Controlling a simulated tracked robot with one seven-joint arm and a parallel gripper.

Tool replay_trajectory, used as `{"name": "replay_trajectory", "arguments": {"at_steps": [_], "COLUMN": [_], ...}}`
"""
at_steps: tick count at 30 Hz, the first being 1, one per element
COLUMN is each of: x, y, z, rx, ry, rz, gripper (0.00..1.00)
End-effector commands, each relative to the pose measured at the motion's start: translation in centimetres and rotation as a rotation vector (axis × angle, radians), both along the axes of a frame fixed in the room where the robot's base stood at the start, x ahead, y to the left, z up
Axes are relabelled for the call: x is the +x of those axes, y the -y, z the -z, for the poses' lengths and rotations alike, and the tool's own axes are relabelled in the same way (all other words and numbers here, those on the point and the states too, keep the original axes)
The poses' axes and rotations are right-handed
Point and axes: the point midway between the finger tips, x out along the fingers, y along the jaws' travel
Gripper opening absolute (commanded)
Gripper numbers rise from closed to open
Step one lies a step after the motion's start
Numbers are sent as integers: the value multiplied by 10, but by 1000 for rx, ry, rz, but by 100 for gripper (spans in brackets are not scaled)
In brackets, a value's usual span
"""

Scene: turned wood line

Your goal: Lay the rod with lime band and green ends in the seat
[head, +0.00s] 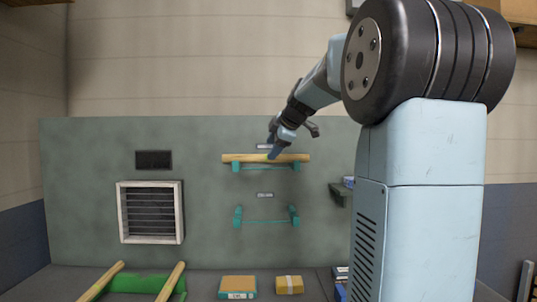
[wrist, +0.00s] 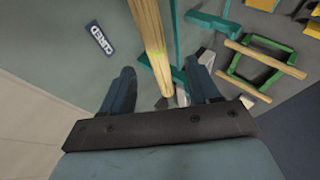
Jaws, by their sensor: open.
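A pale wooden rod (head: 240,158) lies across the upper pair of teal brackets (head: 236,168) on the wall panel. In the wrist view the rod (wrist: 148,25) shows a faint lime band; green ends cannot be made out. My gripper (head: 275,150) is at the rod, right of its middle in the head view. In the wrist view my gripper (wrist: 161,78) is open, its two fingers on either side of the rod in the picture; contact cannot be told. A lower pair of teal brackets (head: 238,217) is empty. Which seat the task means is not clear.
A label (wrist: 101,38) reading CURED sits by the upper brackets. A green stand (head: 140,284) with wooden rods is on the bench, near two boxes (head: 238,287). A white louvred vent (head: 150,212) is at left and a small shelf (head: 340,190) at right.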

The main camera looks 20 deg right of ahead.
Motion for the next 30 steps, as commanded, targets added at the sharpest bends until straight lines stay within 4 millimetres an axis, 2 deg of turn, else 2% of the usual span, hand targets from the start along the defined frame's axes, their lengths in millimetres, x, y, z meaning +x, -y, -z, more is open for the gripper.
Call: {"name": "replay_trajectory", "arguments": {"at_steps": [9,15,25,30], "x": [-46,-62,-69,-94], "y": [6,8,7,-12], "z": [-40,-53,-54,-34], "rx": [-2,-1,12,123], "ry": [2,1,-6,-55], "rz": [-1,0,7,80], "gripper": [61,61,61,61]}}
